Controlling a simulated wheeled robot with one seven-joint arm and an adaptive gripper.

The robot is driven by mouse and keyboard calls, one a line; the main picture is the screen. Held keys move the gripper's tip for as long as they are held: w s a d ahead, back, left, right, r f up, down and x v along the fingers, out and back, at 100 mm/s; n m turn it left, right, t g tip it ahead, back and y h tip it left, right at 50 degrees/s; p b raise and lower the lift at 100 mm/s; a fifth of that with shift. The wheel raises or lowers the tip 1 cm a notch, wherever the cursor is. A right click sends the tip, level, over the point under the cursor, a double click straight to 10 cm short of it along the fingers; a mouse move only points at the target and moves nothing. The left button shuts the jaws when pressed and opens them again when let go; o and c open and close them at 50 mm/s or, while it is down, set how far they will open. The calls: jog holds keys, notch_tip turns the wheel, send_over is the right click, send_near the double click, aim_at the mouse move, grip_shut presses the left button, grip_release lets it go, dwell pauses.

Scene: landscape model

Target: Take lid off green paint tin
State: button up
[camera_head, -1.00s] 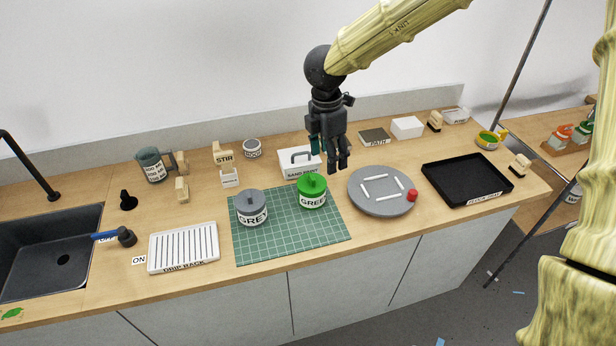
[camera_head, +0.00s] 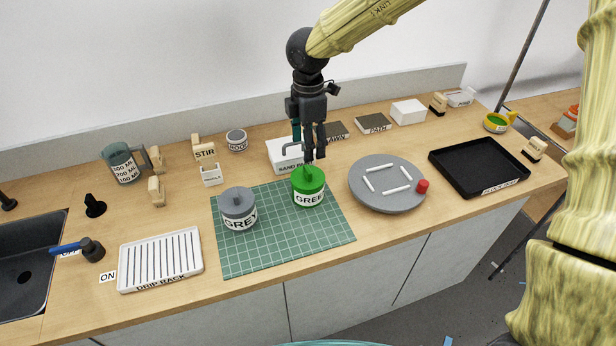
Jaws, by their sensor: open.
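The green paint tin (camera_head: 309,198) stands upright on the green cutting mat (camera_head: 262,252), with a white label reading "GREE". Its green lid (camera_head: 308,180) is on it and has a knob on top, partly hidden by the fingers. My gripper (camera_head: 308,157) points down just above the lid, open, with its fingertips close to the knob. I cannot tell whether they touch it. The grey paint tin (camera_head: 239,216) stands on the mat to the left, its lid on.
A white sand box (camera_head: 285,155) with a handle stands close behind the green tin. A grey turntable (camera_head: 388,200) with white bars and a red knob is to the right. A black tray (camera_head: 478,166) lies farther right, and a white drip rack (camera_head: 160,262) at the left.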

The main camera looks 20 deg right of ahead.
aim_at(308, 169)
notch_tip(308, 169, down, 4)
jog(key=shift+w+a+r+p, duration=0.1)
jog(key=shift+w+r+p, duration=0.1)
jog(key=shift+p, duration=0.15)
jog(key=shift+s+f+p, duration=0.1)
jog(key=shift+f+p, duration=0.3)
jog(key=shift+f, duration=0.4)
jog(key=shift+f+p, duration=0.85)
jog(key=shift+f, duration=1.45)
jog(key=shift+c, duration=0.2)
jog(key=c, duration=1)
